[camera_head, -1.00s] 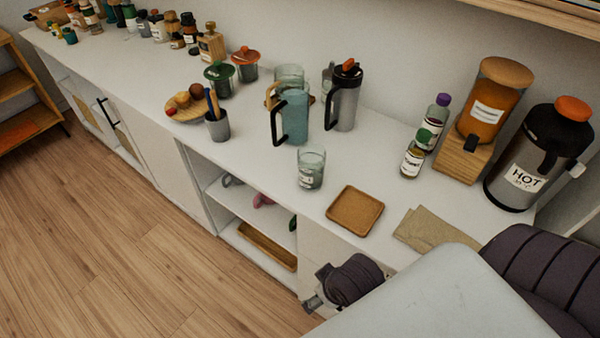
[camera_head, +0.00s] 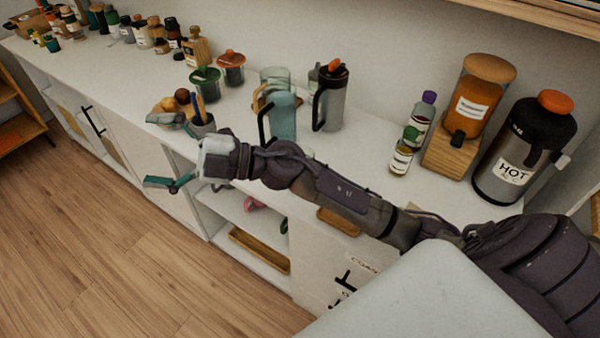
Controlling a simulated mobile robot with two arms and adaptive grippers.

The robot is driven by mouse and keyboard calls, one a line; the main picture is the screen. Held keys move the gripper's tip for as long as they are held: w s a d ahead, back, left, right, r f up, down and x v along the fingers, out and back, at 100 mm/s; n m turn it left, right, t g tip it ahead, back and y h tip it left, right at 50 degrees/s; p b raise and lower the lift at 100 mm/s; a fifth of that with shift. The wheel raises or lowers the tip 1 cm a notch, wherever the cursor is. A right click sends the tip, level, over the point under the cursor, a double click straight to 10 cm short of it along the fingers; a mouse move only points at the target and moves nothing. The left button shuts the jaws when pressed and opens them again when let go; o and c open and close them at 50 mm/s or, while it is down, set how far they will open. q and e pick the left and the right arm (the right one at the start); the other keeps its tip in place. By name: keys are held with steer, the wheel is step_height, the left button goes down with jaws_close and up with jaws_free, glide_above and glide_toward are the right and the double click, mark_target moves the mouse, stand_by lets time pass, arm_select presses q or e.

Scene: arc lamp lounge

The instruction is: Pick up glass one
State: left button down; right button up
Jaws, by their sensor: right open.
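My right gripper (camera_head: 158,150) is open and empty, its two fingers spread at the left end of my right arm. It is over or in front of the counter's front edge, left of the pen cup (camera_head: 202,126). The clear labelled glass that stood mid-counter in the earlier frame does not show now; my right arm covers that spot. I cannot tell from here whether that glass is glass one. My left gripper is not in view.
On the white counter (camera_head: 352,148) stand a teal pitcher (camera_head: 283,118), a grey jug (camera_head: 329,100), small bottles (camera_head: 401,160), an amber dispenser (camera_head: 471,105) and a HOT flask (camera_head: 521,150). My arm partly covers a wooden tray (camera_head: 338,222). Open shelves are below.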

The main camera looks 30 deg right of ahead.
step_height(320, 180, down, 2)
steer(key=a+f+n+g+h, duration=0.1)
steer(key=n+g, duration=0.3)
steer(key=g, duration=0.1)
steer(key=m+g+h, duration=0.2)
steer(key=g+h, duration=0.3)
steer(key=h, duration=1.3)
glide_above(302, 152)
steer(key=s+a, duration=0.2)
steer(key=s, duration=0.1)
step_height(302, 152, down, 6)
step_height(302, 152, down, 8)
steer(key=shift+w+f, duration=0.1)
steer(key=f, duration=0.3)
steer(key=f+p, duration=0.1)
steer(key=shift+w+f, duration=0.25)
steer(key=shift+w, duration=0.05)
steer(key=shift+f, duration=0.55)
steer(key=c, duration=1.3)
